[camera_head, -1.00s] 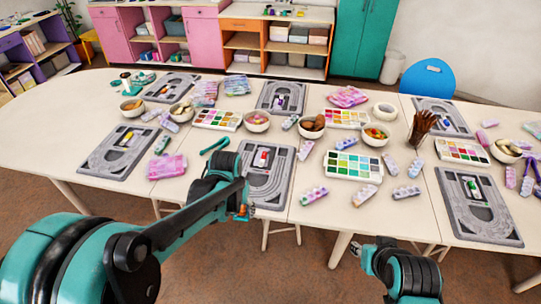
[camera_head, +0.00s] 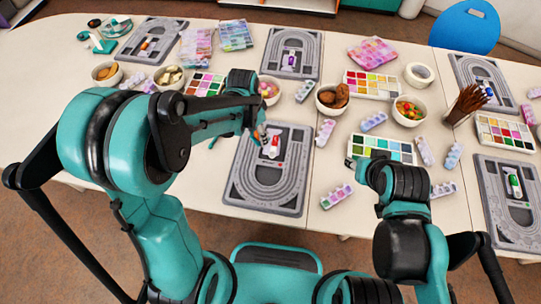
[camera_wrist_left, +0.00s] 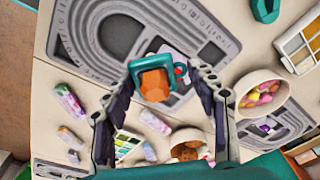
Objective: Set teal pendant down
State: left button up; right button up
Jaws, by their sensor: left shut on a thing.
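The teal pendant, a teal frame around an orange-brown piece (camera_wrist_left: 153,84), sits between the fingertips of my left gripper (camera_wrist_left: 158,76) in the left wrist view. The gripper is shut on it. In the head view my left gripper (camera_head: 259,132) is over the upper left part of the middle grey bead board (camera_head: 240,187), and the pendant is barely visible there. The board also shows below the pendant in the left wrist view (camera_wrist_left: 88,42). I cannot tell whether pendant and board touch. My right gripper (camera_head: 357,168) is near a paint palette; its jaws are too small to read.
A bowl of pink and yellow beads (camera_head: 267,90) stands close behind my left gripper. A paint palette (camera_head: 388,152) and bead strips, one at the board's right (camera_head: 336,196), lie nearby. Another bead board (camera_head: 293,50) lies farther back.

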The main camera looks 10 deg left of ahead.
aim_at(249, 150)
pick_arm(q)
jog(key=d+f+m+h+p, duration=0.1)
jog(key=d+f+m, duration=0.1)
jog(key=d+m, duration=0.4)
jog(key=m, duration=0.3)
jog(key=shift+w+d+f+g, duration=0.15)
jog(key=shift+w+f+g, duration=0.1)
jog(key=shift+f+g, duration=0.05)
jog(key=a+f+b, duration=0.1)
jog(key=a+f, duration=0.1)
jog(key=a, duration=0.1)
jog(key=w+a+f+b, duration=0.1)
jog(key=a+f, duration=0.1)
jog(key=a, duration=0.2)
jog(key=w+a+f+b, duration=0.1)
jog(key=a+f, duration=0.1)
jog(key=a, duration=0.2)
jog(key=shift+w+f, duration=0.2)
jog(key=shift+f, duration=0.2)
jog(key=shift+f+b, duration=0.85)
jog(key=shift+f, duration=1.15)
